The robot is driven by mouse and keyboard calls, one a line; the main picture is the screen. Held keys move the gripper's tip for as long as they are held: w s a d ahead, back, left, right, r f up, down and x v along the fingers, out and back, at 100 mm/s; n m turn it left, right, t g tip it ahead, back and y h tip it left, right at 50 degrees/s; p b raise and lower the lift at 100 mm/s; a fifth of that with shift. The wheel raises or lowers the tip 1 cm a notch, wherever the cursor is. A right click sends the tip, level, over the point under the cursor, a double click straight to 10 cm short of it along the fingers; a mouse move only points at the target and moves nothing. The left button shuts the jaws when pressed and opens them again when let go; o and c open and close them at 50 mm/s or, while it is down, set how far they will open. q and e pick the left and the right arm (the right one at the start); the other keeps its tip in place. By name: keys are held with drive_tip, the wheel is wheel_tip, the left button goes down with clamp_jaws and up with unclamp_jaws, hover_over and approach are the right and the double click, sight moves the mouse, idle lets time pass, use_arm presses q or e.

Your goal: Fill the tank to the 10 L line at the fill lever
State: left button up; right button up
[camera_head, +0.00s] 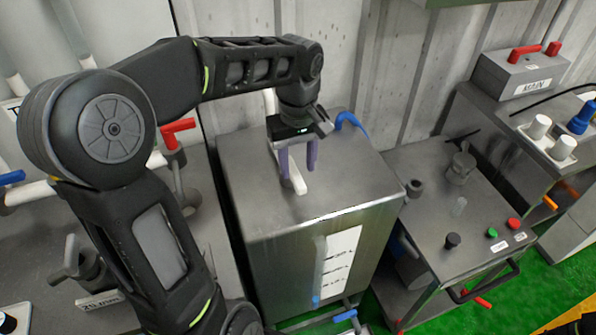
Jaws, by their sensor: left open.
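The tank (300,232) is a grey metal box in the middle, with a white scale panel (342,258) and dark marks on its front. A clear sight tube (319,265) runs beside the scale, with a short blue part at its bottom; the marks are too small to read. A white bar (297,183) shows at the tank top, by my left gripper. A blue curved handle (350,121) is at the top's back right edge. I cannot tell which is the fill lever. My left gripper (298,172) is open, its purple fingers pointing down over the tank top. My right gripper is not in view.
A metal cart (430,222) with small knobs and red and green buttons stands right of the tank. A grey MAIN box (520,75) with red levers is at the back right. Red-handled piping (177,133) is left of the tank. Green floor (520,290) is at the lower right.

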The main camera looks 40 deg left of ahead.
sight(298, 179)
use_arm(q)
drive_tip(key=shift+f, duration=1.8)
drive_tip(key=shift+c, duration=0.2)
clamp_jaws()
